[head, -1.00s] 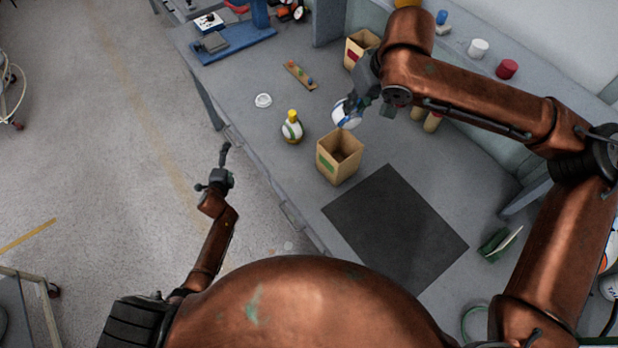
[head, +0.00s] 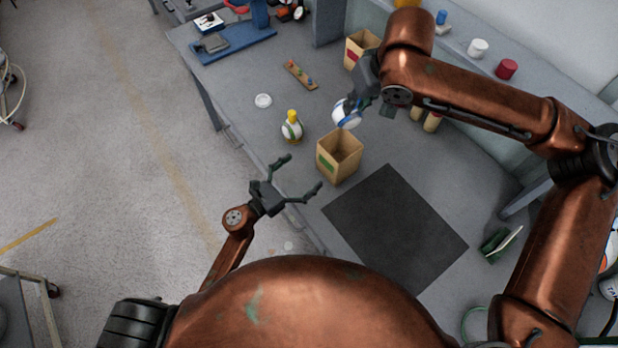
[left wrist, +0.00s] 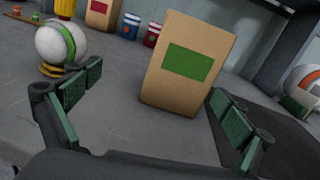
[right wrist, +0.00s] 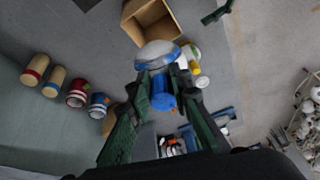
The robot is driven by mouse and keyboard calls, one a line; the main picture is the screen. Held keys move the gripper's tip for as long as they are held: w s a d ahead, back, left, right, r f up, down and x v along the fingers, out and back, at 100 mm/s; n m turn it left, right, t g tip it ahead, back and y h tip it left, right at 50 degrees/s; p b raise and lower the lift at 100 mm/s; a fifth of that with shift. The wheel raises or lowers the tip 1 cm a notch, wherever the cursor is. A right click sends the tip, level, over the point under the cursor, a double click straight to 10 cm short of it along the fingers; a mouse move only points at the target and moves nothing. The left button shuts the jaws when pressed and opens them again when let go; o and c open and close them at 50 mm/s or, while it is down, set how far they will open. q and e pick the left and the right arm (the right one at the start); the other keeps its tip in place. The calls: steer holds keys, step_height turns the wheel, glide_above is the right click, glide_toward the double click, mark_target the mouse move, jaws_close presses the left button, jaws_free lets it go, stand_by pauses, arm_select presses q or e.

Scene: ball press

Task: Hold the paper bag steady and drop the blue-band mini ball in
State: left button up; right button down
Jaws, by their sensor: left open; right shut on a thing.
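The open-topped paper bag (head: 327,163) with a green label stands upright on the table; it also shows in the left wrist view (left wrist: 188,85). The white blue-band mini ball (head: 346,116) hangs from my right gripper (head: 367,106), just beyond the bag's far rim in the head view. In the right wrist view the ball (right wrist: 157,54) is in front of the bag's near edge (right wrist: 130,10), and the fingers close on its blue knob (right wrist: 163,101). My left gripper (head: 304,173) is open and empty at the table's front edge, its fingers spread towards the bag, apart from it.
A green-band ball (head: 292,128) with a yellow top stands left of the bag. A red-label bag (head: 355,45) stands further back. A white ring (head: 263,100) and a small wooden board (head: 300,74) lie on the table. A dark mat (head: 395,230) lies right of the bag.

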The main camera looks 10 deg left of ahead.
arm_select(q)
steer(key=shift+s+d+f+m+g+h, duration=0.2)
steer(key=shift+s+d+m+g+h, duration=0.25)
steer(key=shift+s+d+m, duration=0.45)
steer(key=shift+d, duration=0.45)
glide_toward(349, 151)
steer(key=x, duration=0.5)
steer(key=shift+r, duration=0.15)
steer(key=shift+c, duration=0.2)
steer(key=c, duration=1.2)
